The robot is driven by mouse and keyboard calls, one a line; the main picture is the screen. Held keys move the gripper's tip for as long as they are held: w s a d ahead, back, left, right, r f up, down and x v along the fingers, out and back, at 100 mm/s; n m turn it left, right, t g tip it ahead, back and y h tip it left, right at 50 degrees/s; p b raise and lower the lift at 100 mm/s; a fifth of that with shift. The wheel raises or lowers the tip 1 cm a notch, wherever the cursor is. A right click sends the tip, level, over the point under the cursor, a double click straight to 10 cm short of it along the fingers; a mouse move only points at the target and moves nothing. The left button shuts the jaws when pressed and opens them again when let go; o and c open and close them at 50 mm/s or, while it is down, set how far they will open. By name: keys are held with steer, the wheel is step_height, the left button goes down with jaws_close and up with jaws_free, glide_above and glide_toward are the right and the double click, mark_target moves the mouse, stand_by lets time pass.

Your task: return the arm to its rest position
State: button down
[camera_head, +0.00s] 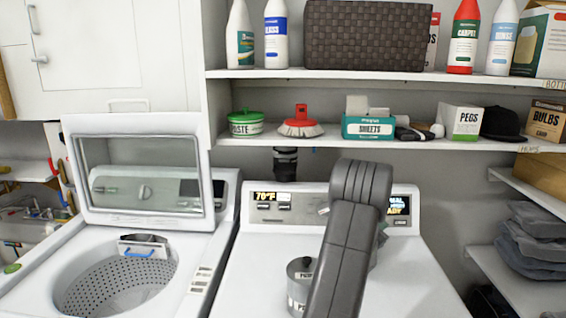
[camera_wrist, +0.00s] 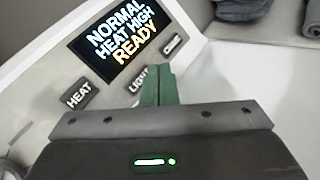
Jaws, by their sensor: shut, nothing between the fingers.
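My arm (camera_head: 345,250) rises from the bottom of the head view and bends over the dryer top. My gripper (camera_wrist: 159,82) shows in the wrist view with its green fingers together and nothing between them. The fingertips are in front of the dryer's control panel (camera_wrist: 60,100), near its "LIGHT" label. The panel's display (camera_wrist: 122,42) reads "NORMAL HEAT HIGH READY". In the head view my arm hides most of the gripper.
A grey canister (camera_head: 300,275) stands on the white dryer (camera_head: 415,285), close to my arm's left side. An open washer (camera_head: 190,255) is at left. Loaded shelves (camera_head: 350,143) run above, and folded dark cloths (camera_head: 535,245) lie on the right shelving.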

steer(key=b, duration=0.5)
steer(key=shift+s+f, duration=0.1)
steer(key=shift+f, duration=0.1)
steer(key=shift+s+r+b, duration=0.4)
steer(key=shift+s+b, duration=0.2)
steer(key=shift+s, duration=0.15)
steer(key=shift+r+p, duration=0.25)
steer(key=shift+p, duration=0.1)
steer(key=shift+w+f+p, duration=0.3)
steer(key=shift+w+p, duration=0.45)
steer(key=shift+w, duration=0.15)
steer(key=shift+s+r+p, duration=0.15)
steer(key=shift+p, duration=1.7)
steer(key=p, duration=0.3)
